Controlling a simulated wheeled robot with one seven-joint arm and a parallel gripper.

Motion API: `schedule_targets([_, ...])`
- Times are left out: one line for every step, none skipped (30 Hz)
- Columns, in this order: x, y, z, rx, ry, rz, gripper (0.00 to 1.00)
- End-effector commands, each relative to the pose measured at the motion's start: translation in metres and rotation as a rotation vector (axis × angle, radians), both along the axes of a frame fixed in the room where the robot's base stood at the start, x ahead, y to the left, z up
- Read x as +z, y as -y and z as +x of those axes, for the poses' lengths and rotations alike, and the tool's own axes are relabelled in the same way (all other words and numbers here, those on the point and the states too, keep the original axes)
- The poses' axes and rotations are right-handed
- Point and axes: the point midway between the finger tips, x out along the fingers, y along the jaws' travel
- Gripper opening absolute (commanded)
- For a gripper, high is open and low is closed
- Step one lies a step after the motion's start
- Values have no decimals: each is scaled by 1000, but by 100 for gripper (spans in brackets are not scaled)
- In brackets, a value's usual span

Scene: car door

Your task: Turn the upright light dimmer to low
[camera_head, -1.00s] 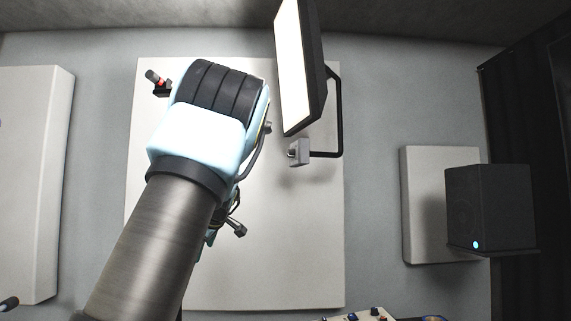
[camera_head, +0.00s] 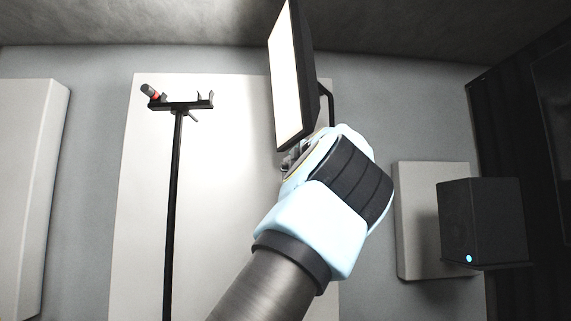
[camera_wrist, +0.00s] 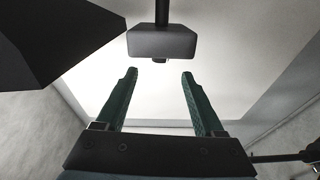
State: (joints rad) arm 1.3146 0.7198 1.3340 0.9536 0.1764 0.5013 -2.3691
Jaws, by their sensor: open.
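The upright light panel (camera_head: 287,75) stands at the top middle of the head view, its face lit bright white. Its grey dimmer box (camera_wrist: 162,42) hangs on a dark pole at the top middle of the wrist view. A small dark knob (camera_wrist: 160,61) shows at the box's lower edge; its setting cannot be read. My gripper (camera_wrist: 160,73) is open and empty, its two green fingers pointing toward the box from below in the picture, with the knob between their lines. Any contact cannot be told. In the head view my wrist hides the fingers and most of the box.
The panel's dark housing (camera_wrist: 55,35) fills the upper left of the wrist view, close to the left finger. A black stand (camera_head: 175,200) with a crossbar is left of my arm. A speaker (camera_head: 482,222) stands at right. Pale wall panels lie behind.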

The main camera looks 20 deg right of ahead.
Motion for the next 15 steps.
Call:
schedule_targets([7,-1,11,2,0,3,70])
schedule_targets([7,-2,16,3,0,3,70])
schedule_targets([6,-3,24,3,-2,3,70])
schedule_targets([6,-3,30,3,-2,4,70])
schedule_targets([6,-3,35,2,-1,4,70])
schedule_targets([6,-3,41,2,-1,3,70])
schedule_targets([6,-4,46,1,-1,2,70])
schedule_targets([5,-5,51,2,-2,3,70])
schedule_targets([4,-4,56,2,-2,3,70])
schedule_targets([4,-4,59,1,-1,3,70])
schedule_targets([4,-4,62,1,-1,3,70])
schedule_targets([3,-4,66,0,-1,3,70])
schedule_targets([3,-4,69,0,-1,2,70])
schedule_targets([2,-5,71,0,-1,2,70])
schedule_targets([2,-5,73,0,-1,1,70])
